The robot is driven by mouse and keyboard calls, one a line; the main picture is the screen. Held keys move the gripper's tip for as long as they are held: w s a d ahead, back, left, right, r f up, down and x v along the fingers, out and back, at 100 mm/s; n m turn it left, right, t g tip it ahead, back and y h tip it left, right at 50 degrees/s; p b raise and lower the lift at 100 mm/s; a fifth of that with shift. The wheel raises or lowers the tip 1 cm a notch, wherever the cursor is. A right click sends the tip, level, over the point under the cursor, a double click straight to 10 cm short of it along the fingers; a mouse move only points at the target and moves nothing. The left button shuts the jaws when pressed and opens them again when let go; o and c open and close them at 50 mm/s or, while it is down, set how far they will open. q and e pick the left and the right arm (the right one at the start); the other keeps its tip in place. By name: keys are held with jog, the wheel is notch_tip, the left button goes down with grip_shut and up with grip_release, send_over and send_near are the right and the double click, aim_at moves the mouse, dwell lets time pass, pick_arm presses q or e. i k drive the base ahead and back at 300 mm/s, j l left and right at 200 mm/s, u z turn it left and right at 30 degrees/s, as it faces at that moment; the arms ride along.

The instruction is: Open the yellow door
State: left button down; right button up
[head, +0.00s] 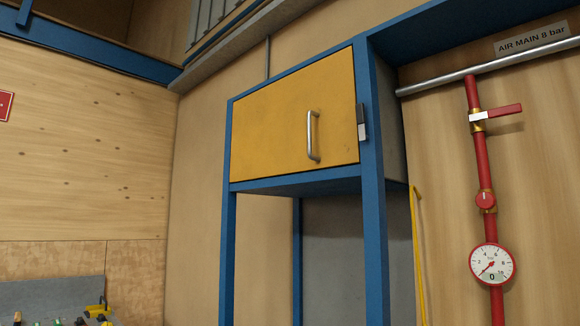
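The yellow door (270,119) shows in the head view, left of the middle of the upper half. It sits flush in a blue frame (372,190) and looks shut. A vertical silver bar handle (313,136) is on the right part of its face. A small dark and light grey fitting (362,122) is on the frame post just right of the door. Neither of my grippers shows in this view.
Red pipe (490,225) with a red lever valve (497,115) and a round gauge (492,264) runs down the right wall. A yellow hose or bar (418,255) hangs beside the frame. Small items lie on a grey surface (50,293) at lower left. Space under the door looks open.

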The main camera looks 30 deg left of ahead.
aim_at(304, 121)
jog(key=u, duration=1.15)
jog(key=k+j, duration=0.05)
jog(key=j, duration=0.05)
